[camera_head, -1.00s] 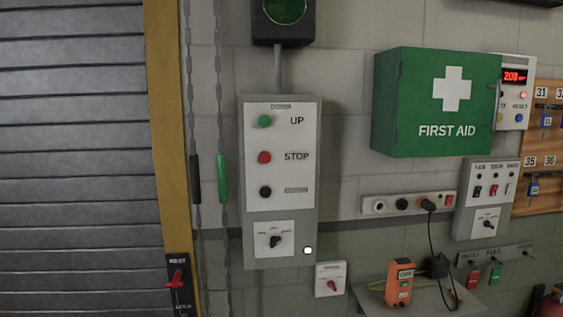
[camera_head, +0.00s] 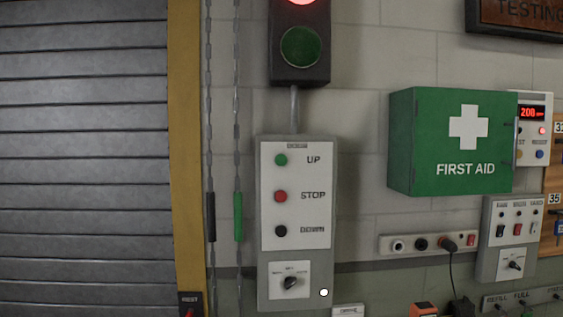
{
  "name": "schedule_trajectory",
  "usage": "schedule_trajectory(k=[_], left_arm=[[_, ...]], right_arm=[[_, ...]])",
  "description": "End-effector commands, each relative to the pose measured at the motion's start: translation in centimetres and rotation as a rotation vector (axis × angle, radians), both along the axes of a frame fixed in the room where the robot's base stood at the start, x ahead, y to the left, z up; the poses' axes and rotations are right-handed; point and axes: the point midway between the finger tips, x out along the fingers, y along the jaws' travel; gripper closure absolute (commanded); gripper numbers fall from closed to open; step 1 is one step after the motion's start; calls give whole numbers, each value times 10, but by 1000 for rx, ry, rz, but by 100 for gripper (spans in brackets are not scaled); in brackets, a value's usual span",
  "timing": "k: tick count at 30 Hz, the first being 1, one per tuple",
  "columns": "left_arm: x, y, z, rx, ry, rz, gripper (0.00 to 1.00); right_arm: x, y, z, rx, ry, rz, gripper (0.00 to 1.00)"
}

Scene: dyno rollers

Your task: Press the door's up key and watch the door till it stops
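The door's control box (camera_head: 264,210) hangs on the wall at the middle of the head view. Its green UP key (camera_head: 281,160) is at the top, the red STOP key (camera_head: 280,196) below it, and the black DOWN key (camera_head: 280,231) lowest. A black rotary selector (camera_head: 290,283) sits on a white plate under them. The grey slatted roller door (camera_head: 80,150) fills the left side; its slats cover all that shows, and its bottom edge is out of view. Neither of my grippers is in view.
A signal light (camera_head: 300,45) above the box glows red at top; its green lamp is dark. Two chains with black (camera_head: 211,217) and green (camera_head: 238,216) handles hang between the yellow door frame (camera_head: 187,150) and the box. A first aid cabinet (camera_head: 460,145) juts out at right.

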Motion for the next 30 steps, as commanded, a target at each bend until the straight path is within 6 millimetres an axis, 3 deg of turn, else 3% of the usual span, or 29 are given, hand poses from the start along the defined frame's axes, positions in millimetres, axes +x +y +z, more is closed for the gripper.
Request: schedule_trajectory(k=[1, 6, 30], left_arm=[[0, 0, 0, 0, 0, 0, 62], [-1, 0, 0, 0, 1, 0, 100], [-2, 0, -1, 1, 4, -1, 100]], right_arm=[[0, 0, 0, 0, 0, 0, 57], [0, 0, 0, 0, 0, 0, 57], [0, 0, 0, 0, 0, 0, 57]])
